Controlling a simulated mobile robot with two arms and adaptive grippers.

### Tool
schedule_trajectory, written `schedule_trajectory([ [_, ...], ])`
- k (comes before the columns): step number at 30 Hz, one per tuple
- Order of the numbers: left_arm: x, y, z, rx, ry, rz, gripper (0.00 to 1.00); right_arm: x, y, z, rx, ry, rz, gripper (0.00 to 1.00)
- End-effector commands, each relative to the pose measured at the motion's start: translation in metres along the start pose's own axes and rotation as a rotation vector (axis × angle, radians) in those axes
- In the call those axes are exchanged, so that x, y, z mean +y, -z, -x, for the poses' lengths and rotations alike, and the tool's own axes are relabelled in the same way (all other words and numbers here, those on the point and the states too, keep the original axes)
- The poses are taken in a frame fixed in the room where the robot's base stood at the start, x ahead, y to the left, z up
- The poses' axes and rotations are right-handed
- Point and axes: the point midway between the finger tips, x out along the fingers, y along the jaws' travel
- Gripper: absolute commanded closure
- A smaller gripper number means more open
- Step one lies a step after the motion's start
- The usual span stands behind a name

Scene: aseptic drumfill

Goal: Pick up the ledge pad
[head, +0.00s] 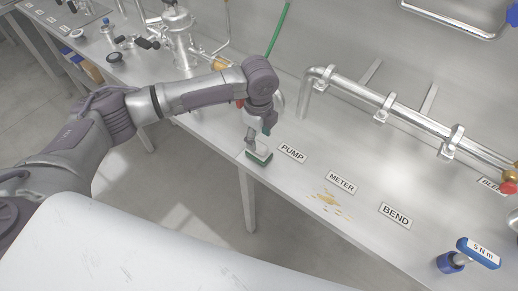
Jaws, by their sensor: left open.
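The pad (261,152) is a small block with a pale upper part and a green lower edge. It lies at the front edge of the steel bench, left of the PUMP label. My left gripper (254,140) points down at the pad from above, close over it. Its jaws are open, though the arm and the small size hide most of the fingers. I cannot tell if the fingers touch the pad. My right gripper does not show.
PUMP (291,153), METER (341,183) and BEND (395,215) labels lie along the bench (300,190). A brown spill (328,200) is near METER. A steel pipe (375,100) runs behind. A blue 5 Nm tool (478,252) stands at right.

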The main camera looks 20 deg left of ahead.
Motion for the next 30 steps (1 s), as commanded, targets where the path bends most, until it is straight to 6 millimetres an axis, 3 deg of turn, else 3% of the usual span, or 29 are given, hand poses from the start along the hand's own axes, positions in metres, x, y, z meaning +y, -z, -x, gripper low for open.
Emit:
schedule_trajectory([
  [4,0.001,0.001,-0.020,0.000,-0.005,0.000,0.42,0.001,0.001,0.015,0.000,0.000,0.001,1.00],
  [9,0.001,0.001,-0.040,-0.001,-0.001,0.000,0.42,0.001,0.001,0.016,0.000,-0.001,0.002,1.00],
  [17,0.000,0.001,-0.043,-0.001,0.001,-0.001,0.43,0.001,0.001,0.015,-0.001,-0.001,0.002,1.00],
  [27,0.000,0.001,-0.043,-0.001,0.001,-0.001,1.00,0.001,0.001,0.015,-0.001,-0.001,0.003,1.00],
  [30,0.000,0.001,-0.043,-0.001,0.001,0.000,1.00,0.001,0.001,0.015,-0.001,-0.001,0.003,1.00],
])
